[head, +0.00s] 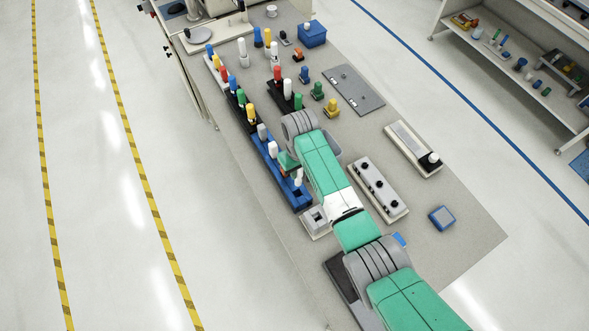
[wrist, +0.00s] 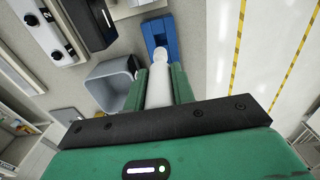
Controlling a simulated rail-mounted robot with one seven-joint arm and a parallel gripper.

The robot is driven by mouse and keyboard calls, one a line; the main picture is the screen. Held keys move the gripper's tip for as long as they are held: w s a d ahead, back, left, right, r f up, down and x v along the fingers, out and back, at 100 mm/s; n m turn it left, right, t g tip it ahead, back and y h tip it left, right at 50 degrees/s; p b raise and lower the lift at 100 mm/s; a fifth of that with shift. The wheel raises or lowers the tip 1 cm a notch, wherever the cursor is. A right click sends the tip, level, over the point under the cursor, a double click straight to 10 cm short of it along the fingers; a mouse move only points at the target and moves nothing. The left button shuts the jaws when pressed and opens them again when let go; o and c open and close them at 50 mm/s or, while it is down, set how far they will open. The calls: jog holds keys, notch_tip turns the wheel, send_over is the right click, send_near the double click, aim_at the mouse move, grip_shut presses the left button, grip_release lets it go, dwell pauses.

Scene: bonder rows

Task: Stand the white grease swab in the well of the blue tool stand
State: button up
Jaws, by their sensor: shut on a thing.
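The white grease swab (wrist: 160,84) is between the two green fingers of my gripper (wrist: 158,88), which is shut on it. In the wrist view its rounded tip points toward the blue tool stand (wrist: 158,27) and overlaps the stand's near edge. In the head view the long blue tool stand (head: 291,190) lies along the table's left edge, and my gripper (head: 291,166) is over its near end. The white swab (head: 298,178) shows beside the gripper there. I cannot tell whether the swab's tip is above or inside a well.
A grey-handled tool (head: 262,132) and a white one (head: 272,149) stand farther along the blue stand. A panel with black knobs (head: 378,188) is to the right. The table's front right is mostly clear.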

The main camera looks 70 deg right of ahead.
aim_at(299, 181)
jog(key=shift+r+p, duration=0.1)
jog(key=shift+p, duration=0.2)
notch_tip(299, 181, down, 7)
jog(key=b, duration=0.5)
jog(key=shift+r, duration=0.2)
jog(key=shift+f, duration=0.15)
dwell(0.5)
jog(key=shift+f+b, duration=1.9)
jog(key=shift+f, duration=0.6)
jog(key=o, duration=1.1)
jog(key=shift+c, duration=0.2)
